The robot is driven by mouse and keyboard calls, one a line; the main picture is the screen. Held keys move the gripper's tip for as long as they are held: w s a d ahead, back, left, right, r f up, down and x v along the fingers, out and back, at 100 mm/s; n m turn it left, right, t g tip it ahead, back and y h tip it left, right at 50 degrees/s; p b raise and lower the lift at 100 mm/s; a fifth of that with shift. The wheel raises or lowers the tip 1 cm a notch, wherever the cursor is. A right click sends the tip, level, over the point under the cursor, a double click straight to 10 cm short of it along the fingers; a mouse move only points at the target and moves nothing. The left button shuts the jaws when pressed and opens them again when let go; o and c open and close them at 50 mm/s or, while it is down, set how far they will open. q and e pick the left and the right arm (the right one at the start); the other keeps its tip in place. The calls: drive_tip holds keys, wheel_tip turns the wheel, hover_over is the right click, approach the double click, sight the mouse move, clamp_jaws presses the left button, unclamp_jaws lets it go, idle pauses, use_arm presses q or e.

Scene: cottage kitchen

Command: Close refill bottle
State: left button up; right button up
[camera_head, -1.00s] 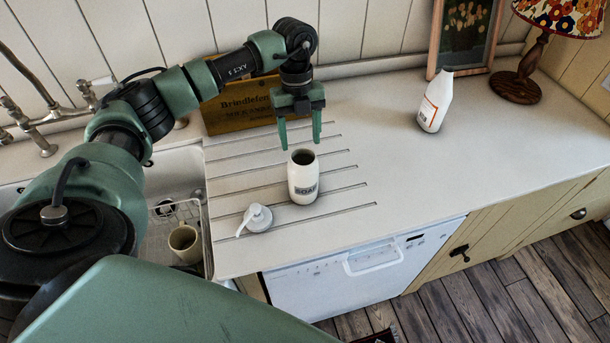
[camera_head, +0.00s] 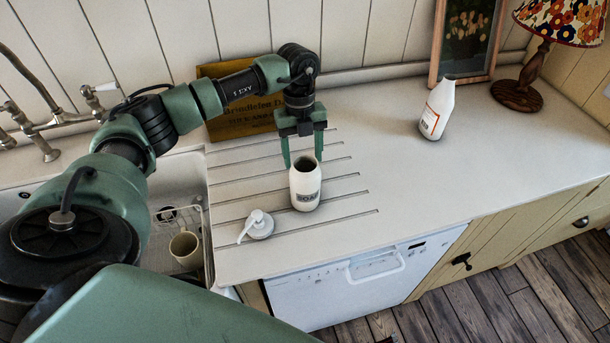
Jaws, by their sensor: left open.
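A second white bottle with an orange-edged label (camera_head: 436,110) stands upright further right at the back. My left gripper (camera_head: 304,163) points down with its fingers apart, at the bottle's mouth and slightly behind it. Whether the fingers touch the bottle cannot be told. My right gripper is not in view.
A wooden box (camera_head: 241,104) stands against the wall behind my left arm. The sink holds a rack with a mug (camera_head: 185,247). A lamp (camera_head: 524,88) and a picture frame stand at the back right. The counter right of the open bottle is clear.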

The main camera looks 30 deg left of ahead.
use_arm(q)
drive_tip(key=shift+s+d+f+p, duration=0.1)
drive_tip(key=shift+f+p, duration=0.15)
drive_tip(key=shift+p, duration=0.05)
drive_tip(key=f, duration=0.1)
drive_tip(key=f+p, duration=0.2)
drive_tip(key=shift+s+d+f, duration=0.15)
drive_tip(key=shift+d+f, duration=0.15)
drive_tip(key=shift+f, duration=0.55)
clamp_jaws()
drive_tip(key=shift+r, duration=0.1)
wheel_tip(320, 180, up, 20)
drive_tip(key=b, duration=0.5)
